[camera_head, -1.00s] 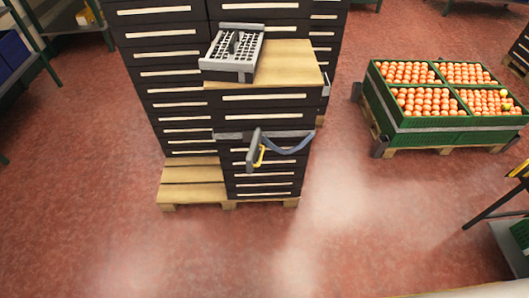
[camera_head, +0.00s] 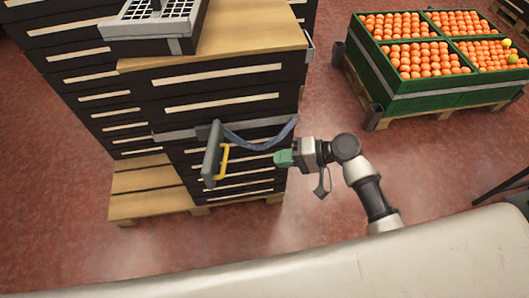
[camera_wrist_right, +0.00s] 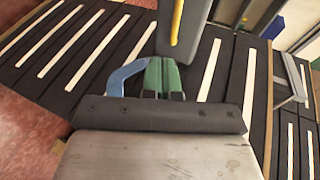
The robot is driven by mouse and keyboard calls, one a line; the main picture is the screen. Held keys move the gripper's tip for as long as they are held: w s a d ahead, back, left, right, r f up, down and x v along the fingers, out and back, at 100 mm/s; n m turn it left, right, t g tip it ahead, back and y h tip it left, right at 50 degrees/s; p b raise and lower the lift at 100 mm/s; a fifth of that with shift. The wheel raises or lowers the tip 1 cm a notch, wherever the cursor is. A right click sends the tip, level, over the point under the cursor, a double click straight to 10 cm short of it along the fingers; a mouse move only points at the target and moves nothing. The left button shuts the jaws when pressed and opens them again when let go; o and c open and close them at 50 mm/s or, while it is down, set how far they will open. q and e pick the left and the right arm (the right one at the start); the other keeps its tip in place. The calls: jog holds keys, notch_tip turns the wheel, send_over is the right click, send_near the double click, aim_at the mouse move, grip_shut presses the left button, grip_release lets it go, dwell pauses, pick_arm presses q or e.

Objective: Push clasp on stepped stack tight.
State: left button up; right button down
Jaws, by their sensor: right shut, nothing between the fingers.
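The stepped stack (camera_head: 222,98) of dark crates with pale slots stands on a wooden pallet. A grey strap (camera_head: 180,134) runs around it. The clasp (camera_head: 211,152), a grey lever with a yellow handle (camera_head: 222,162), sits on the front face and appears to stand out from it. A blue strap tail (camera_head: 262,142) loops right from the clasp. My right gripper (camera_head: 284,158) has green fingers, shut and empty, just right of the clasp. In the right wrist view the fingers (camera_wrist_right: 163,77) point at the clasp (camera_wrist_right: 186,32), near the blue tail (camera_wrist_right: 123,76); contact is unclear.
A grey perforated tray (camera_head: 155,22) lies on the wooden board (camera_head: 245,32) topping the lower part of the stack. Green crates of oranges (camera_head: 400,88) stand on a pallet at right. The pallet's bare left part (camera_head: 145,192) juts out. Red floor between is clear.

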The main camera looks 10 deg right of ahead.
pick_arm(q)
jog(key=shift+a, duration=0.2)
pick_arm(e)
jog(key=a+r+x, duration=0.1)
jog(key=r+x, duration=0.1)
jog(key=x, duration=1)
pick_arm(q)
jog(key=shift+s+r, duration=0.1)
jog(key=shift+s, duration=0.1)
